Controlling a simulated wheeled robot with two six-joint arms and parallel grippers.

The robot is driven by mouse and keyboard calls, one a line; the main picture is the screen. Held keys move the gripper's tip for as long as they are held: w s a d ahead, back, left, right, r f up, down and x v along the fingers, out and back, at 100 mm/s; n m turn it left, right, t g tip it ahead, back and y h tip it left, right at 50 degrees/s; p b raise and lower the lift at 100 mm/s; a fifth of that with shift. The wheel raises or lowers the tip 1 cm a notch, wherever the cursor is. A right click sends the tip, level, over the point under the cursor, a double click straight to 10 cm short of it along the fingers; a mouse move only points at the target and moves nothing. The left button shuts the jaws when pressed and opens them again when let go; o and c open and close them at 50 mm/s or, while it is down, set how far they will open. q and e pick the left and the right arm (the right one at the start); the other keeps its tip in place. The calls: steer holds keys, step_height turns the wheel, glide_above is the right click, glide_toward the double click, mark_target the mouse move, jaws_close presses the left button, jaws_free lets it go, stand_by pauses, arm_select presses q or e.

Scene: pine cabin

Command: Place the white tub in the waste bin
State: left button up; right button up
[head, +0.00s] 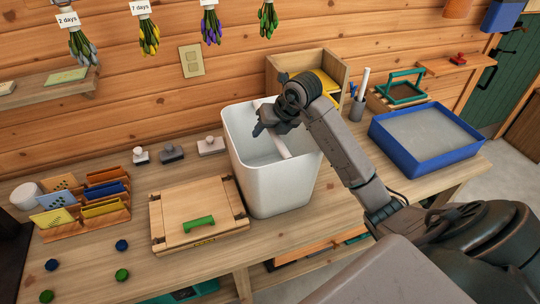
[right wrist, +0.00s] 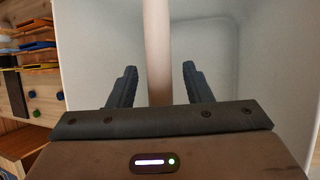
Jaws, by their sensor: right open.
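The large white tub (head: 270,190) stands upright on the wooden workbench, open at the top, with a pale bar (head: 281,143) across its mouth. My right gripper (head: 262,129) is over the tub's mouth, open, pointing down at the bar. In the right wrist view the bar (right wrist: 157,50) runs between the two open fingers (right wrist: 159,85), with a gap on each side; the tub's pale inside (right wrist: 215,50) fills the background. I cannot make out a waste bin in either view. My left gripper is out of view.
Stamps (head: 172,153) stand behind. A blue basin (head: 425,138) is right.

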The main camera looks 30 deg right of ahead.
steer(key=shift+f+b, duration=0.35)
stand_by(0.5)
jaws_close()
